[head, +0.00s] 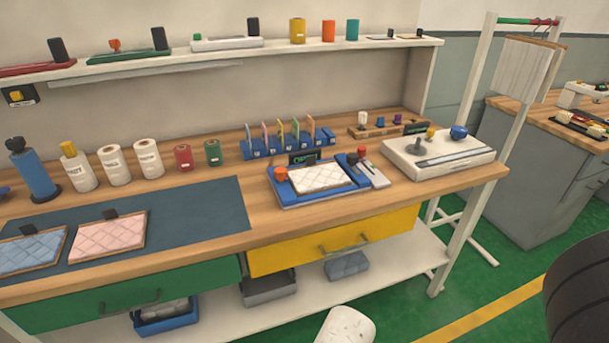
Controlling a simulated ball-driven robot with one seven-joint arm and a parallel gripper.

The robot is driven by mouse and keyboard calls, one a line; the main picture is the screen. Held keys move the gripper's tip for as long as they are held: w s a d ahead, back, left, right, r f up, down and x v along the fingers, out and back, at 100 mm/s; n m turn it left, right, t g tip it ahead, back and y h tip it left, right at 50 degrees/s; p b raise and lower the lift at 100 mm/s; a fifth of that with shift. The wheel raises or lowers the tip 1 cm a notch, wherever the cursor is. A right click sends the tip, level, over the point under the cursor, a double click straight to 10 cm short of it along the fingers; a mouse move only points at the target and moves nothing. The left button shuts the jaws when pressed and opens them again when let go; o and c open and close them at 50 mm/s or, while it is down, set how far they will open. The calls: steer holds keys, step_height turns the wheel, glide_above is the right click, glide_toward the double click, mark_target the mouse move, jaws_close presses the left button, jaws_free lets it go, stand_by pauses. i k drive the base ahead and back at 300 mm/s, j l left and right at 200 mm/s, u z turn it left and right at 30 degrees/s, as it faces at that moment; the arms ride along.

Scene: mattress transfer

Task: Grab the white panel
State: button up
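A white quilted panel (320,177) lies flat in a blue fixture (290,200) on the wooden workbench, right of the blue-grey mat. An orange knob (281,174) stands at the fixture's left, and a red-topped part (362,153) at its right. Another white sheet-like panel (521,69) hangs from a white rack (480,70) at the upper right. My gripper is not in view, so its state does not show.
A blue quilted panel (32,251) and a pink one (108,235) lie on the mat (195,210). A white machine (440,160) stands right of the fixture. Colored upright holders (285,140) stand behind it. A shelf (190,62) runs above. Green floor (400,310) is open in front.

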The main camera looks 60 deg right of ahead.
mark_target(313, 177)
steer(key=k+l, duration=0.15)
steer(key=l, duration=0.3)
steer(key=k+l+u, duration=0.15)
steer(key=l, duration=0.3)
steer(key=k+l, duration=0.15)
steer(key=l, duration=0.25)
steer(key=k+l+u, duration=0.15)
steer(key=l, duration=0.3)
steer(key=k+l, duration=0.2)
steer(key=l, duration=0.2)
steer(key=k+l+u, duration=0.15)
steer(key=l, duration=0.25)
steer(key=k, duration=0.05)
